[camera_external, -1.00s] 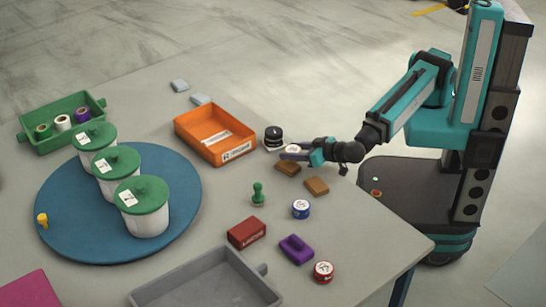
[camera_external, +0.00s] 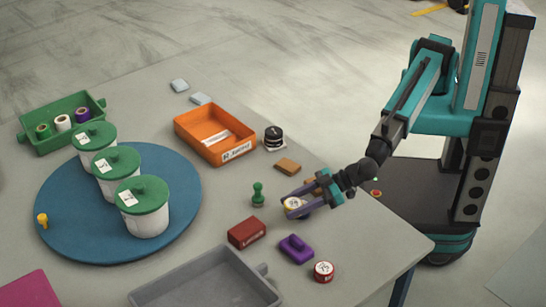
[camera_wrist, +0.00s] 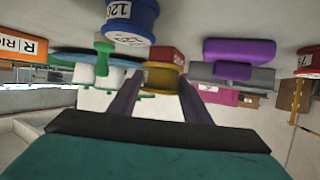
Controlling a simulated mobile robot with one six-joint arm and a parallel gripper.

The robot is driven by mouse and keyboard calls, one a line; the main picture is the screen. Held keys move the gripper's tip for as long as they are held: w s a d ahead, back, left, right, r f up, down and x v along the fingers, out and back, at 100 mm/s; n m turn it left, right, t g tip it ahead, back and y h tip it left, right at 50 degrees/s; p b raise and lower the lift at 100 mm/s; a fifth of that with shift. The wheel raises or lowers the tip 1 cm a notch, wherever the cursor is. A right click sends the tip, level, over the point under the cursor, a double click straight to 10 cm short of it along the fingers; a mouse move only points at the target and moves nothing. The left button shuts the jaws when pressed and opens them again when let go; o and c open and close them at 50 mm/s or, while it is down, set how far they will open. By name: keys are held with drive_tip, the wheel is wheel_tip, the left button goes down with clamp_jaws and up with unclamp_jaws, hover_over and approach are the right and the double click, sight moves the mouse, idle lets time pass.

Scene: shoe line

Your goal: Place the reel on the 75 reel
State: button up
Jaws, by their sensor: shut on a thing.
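My gripper (camera_external: 291,203) is shut on a yellow reel with a pale labelled top (camera_external: 294,202). The held reel also shows between the fingers in the wrist view (camera_wrist: 163,78).
A purple block (camera_external: 296,250), a red box (camera_external: 246,233) and a green stamp (camera_external: 258,194) stand near my gripper. The grey tray (camera_external: 262,285), orange tray (camera_external: 183,128) and blue turntable (camera_external: 70,245) with white pots lie left. Brown blocks (camera_external: 287,166) lie behind.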

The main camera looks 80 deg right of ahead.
sight(324, 268)
drive_tip(key=s+a+r+n+y, duration=0.1)
drive_tip(key=a, duration=0.2)
drive_tip(key=s+a+r+n+g+y+p, duration=0.1)
drive_tip(key=s+a, duration=0.1)
drive_tip(key=a, duration=0.2)
drive_tip(key=s+a+r+n+g+y+p, duration=0.1)
drive_tip(key=a+n+y, duration=0.1)
drive_tip(key=a, duration=0.2)
drive_tip(key=shift+s+a, duration=0.2)
drive_tip(key=shift+s, duration=0.15)
drive_tip(key=s+a+r+n+g+y+p, duration=0.1)
drive_tip(key=s+a+r+n+g+y, duration=0.1)
drive_tip(key=s+a, duration=0.4)
drive_tip(key=a+r+n+g, duration=0.1)
drive_tip(key=a, duration=0.1)
drive_tip(key=shift+a+r+y+p, duration=0.25)
drive_tip(key=shift+a+y+p, duration=0.05)
drive_tip(key=shift+a+p, duration=0.05)
drive_tip(key=shift+w+f, duration=0.1)
drive_tip(key=shift+f+b, duration=0.35)
drive_tip(key=shift+f, duration=1.55)
drive_tip(key=shift+f+b, duration=0.5)
drive_tip(key=shift+f, duration=1.5)
drive_tip(key=shift+f+b, duration=0.2)
drive_tip(key=shift+b, duration=0.1)
